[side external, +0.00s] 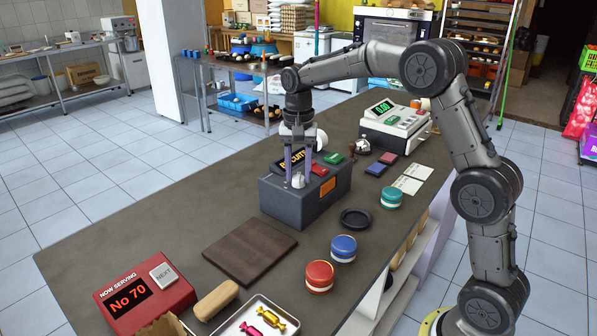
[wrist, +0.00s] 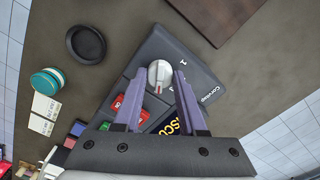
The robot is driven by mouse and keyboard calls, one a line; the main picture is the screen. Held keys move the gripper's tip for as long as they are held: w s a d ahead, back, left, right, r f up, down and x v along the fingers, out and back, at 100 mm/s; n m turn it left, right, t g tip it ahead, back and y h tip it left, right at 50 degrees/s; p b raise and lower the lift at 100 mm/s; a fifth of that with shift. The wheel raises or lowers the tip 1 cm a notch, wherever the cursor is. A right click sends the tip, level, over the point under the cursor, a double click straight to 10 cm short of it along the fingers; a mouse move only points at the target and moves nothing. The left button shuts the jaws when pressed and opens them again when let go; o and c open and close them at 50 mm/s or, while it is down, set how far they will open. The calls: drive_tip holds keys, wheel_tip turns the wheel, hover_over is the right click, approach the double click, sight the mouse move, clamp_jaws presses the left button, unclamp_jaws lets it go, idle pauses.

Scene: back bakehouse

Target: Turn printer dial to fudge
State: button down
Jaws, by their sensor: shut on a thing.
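The label printer (side external: 285,200) is a dark grey box on the counter with an orange patch on its side. Its dark display (side external: 291,160) reads "BISCUIT" in yellow letters; in the wrist view, part of that word shows behind a finger. The dial is a small pale round knob (wrist: 159,73) with a red mark on its edge, on the printer's top; it also shows in the side view (side external: 298,181). My gripper (wrist: 159,76) points down over the printer, its two purple fingers shut on opposite sides of the dial. A red block (wrist: 118,102) sits beside the left finger.
A dark wooden board (side external: 250,250) lies in front of the printer. A black round dish (side external: 356,218) and blue, red and teal tins stand to its right. A red ticket display (side external: 145,295) stands at the near left.

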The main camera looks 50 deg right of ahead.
sight(298, 176)
drive_tip(key=shift+r+m, duration=0.1)
drive_tip(key=shift+m, duration=0.2)
drive_tip(key=shift+c, duration=2.4)
unclamp_jaws()
wheel_tip(298, 176, up, 14)
